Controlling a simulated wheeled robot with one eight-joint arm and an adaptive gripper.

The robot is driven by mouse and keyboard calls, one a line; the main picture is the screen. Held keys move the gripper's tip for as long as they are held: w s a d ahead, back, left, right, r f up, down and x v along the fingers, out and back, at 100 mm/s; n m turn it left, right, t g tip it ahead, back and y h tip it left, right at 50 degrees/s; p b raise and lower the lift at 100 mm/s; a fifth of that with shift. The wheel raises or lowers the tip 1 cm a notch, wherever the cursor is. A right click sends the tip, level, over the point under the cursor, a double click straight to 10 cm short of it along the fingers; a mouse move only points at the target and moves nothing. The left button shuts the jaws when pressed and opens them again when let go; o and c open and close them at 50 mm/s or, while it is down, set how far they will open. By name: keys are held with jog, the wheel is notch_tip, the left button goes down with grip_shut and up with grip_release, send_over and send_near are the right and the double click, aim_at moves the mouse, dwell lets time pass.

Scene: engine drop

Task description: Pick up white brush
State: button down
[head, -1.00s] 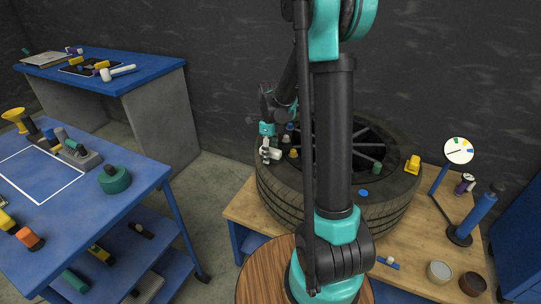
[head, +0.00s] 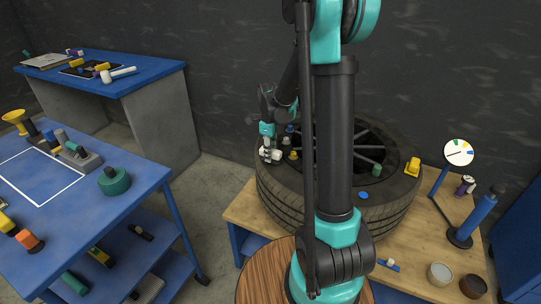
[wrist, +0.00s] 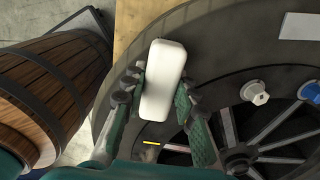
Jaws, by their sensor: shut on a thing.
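The white brush (wrist: 163,75) shows in the wrist view as a pale rounded block between the two green-padded fingers of my gripper (wrist: 160,92). The fingers press on its sides; its underside is hidden. In the head view my gripper (head: 267,146) is over the left rim of the tire, and the small white brush (head: 276,155) shows at its fingertips. I cannot tell whether the brush touches the tire.
The black tire (head: 283,203) lies on a wooden-topped bench (head: 240,211) with small coloured caps on its hub. A wooden barrel (wrist: 55,75) stands close by at left in the wrist view. A blue table (head: 75,215) with tools is at left.

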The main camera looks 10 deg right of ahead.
notch_tip(320, 180, up, 19)
jog(key=shift+r, duration=0.2)
dwell(0.3)
jog(key=c, duration=1.9)
grip_release()
jog(key=c, duration=0.3)
jog(key=shift+f, duration=0.15)
